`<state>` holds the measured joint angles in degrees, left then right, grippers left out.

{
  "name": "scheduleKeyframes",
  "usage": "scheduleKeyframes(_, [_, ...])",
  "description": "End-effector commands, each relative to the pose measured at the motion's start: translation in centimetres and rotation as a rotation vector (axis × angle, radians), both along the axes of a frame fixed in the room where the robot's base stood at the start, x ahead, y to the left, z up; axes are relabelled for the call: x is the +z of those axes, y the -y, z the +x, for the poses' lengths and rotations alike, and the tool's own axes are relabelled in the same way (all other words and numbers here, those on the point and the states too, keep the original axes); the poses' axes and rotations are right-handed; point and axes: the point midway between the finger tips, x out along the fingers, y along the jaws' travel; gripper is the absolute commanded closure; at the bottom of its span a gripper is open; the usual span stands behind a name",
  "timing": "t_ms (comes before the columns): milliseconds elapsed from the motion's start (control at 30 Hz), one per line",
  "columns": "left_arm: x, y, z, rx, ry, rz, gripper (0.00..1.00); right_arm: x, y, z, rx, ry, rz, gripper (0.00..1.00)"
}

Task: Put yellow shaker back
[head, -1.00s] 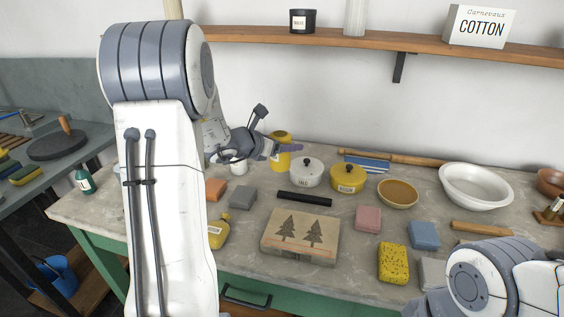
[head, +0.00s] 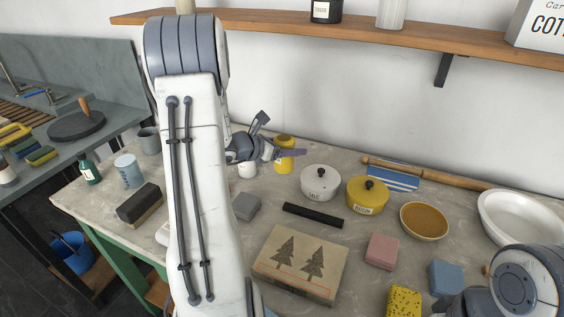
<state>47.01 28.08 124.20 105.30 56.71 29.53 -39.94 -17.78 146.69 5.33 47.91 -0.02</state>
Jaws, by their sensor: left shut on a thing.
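The yellow shaker (head: 284,165) stands upright near the back of the stone-topped bench, left of the white lidded pot. My left gripper (head: 286,153) is shut on it, with a finger across its middle. I cannot tell whether its base touches the bench. My left arm covers much of the bench to the left of it. Part of my right arm shows at the lower right, but its gripper is out of view.
A white cup (head: 247,170) is close left of the shaker. The white pot (head: 320,183) and yellow pot (head: 367,195) are to its right. A black bar (head: 313,215), grey block (head: 246,206) and tree-printed block (head: 300,264) lie nearer. A shelf (head: 300,34) runs above.

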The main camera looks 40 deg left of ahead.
Motion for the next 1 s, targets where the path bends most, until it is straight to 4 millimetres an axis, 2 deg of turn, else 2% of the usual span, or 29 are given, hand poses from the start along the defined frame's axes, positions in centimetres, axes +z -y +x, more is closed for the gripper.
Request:
scheduleKeyframes(100, [-1.0, -1.4, -1.1, 0.003, 0.000, -0.001, 0.84, 0.3, 0.0, 0.0, 0.000, 0.000, 0.000, 0.50])
scheduleKeyframes(200, [-1.4, -1.8, -1.6, -0.001, 0.000, 0.000, 0.84, 0.3, 0.0, 0.0, 0.000, 0.000, 0.000, 0.50])
scheduleKeyframes(267, [-1.8, -1.9, -1.6, -0.002, 0.000, -0.001, 0.84, 0.3, 0.0, 0.0, 0.000, 0.000, 0.000, 0.50])
scheduleKeyframes(500, [-5.1, -1.7, -1.6, -0.005, 0.000, -0.002, 0.84, 0.3, 0.0, 0.0, 0.000, 0.000, 0.000, 0.50])
scheduleKeyframes(933, [-5.9, -1.8, -1.5, -0.004, 0.001, 0.001, 0.84, -0.2, 0.0, 0.0, 0.000, 0.000, 0.000, 0.50])
scheduleKeyframes(967, [-5.8, -1.8, -1.5, -0.004, 0.000, 0.002, 0.15, 0.0, 0.0, 0.0, 0.000, 0.000, 0.000, 0.50])
scheduleKeyframes(1000, [-5.7, -1.7, -1.5, -0.004, 0.000, 0.001, 0.00, 0.0, 0.0, 0.0, 0.000, 0.000, 0.000, 0.50])
